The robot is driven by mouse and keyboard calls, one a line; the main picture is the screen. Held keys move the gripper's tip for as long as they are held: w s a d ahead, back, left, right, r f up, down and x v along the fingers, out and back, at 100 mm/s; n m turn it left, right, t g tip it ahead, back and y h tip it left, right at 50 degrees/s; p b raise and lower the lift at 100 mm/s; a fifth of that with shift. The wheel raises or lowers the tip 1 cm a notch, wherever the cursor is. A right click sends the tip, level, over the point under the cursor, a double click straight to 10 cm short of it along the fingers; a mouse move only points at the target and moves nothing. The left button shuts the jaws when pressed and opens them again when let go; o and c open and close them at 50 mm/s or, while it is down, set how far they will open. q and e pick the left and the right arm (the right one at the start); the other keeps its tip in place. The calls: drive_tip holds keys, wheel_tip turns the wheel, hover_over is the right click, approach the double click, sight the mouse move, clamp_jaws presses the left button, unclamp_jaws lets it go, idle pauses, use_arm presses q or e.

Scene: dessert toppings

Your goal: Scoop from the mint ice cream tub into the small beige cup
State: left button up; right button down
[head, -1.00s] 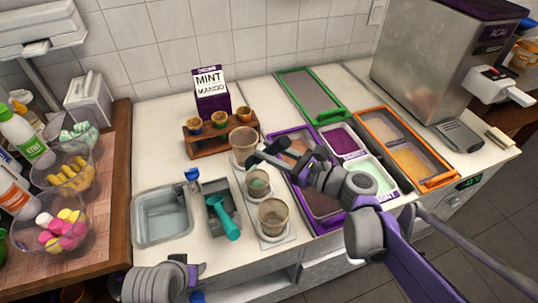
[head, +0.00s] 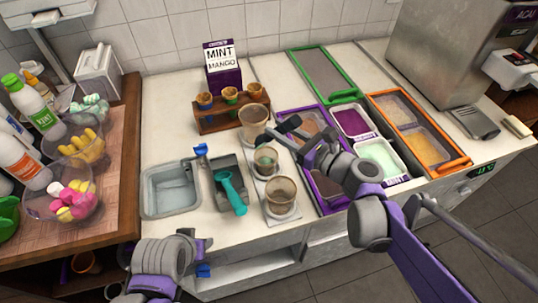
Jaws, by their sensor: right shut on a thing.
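The mint ice cream tub (head: 378,157) is pale green and sits at the front right of the purple-framed tray. The small beige cup (head: 265,160) stands between two larger beige cups, with pale green stuff inside. My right gripper (head: 286,128) is above the counter, just right of the back cup (head: 254,120) and behind the small cup. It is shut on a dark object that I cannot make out. My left gripper (head: 202,246) is low at the front edge, and its jaws are unclear. A teal scoop (head: 232,190) rests in a grey holder.
A larger beige cup (head: 281,192) stands in front of the small one. A sink (head: 170,190) lies left of the scoop holder. A wooden cone rack (head: 225,122) stands behind. An orange-framed tray (head: 455,168) is at the right. Bowls of toppings stand far left.

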use_arm(q)
drive_tip(key=shift+r, duration=0.1)
use_arm(e)
drive_tip(key=shift+r, duration=0.1)
wheel_tip(320, 180, up, 6)
drive_tip(key=p, duration=0.4)
use_arm(q)
drive_tip(key=r, duration=0.1)
drive_tip(key=w+r, duration=0.1)
drive_tip(key=r, duration=0.3)
drive_tip(key=shift+w, duration=0.35)
drive_tip(key=shift+s, duration=0.1)
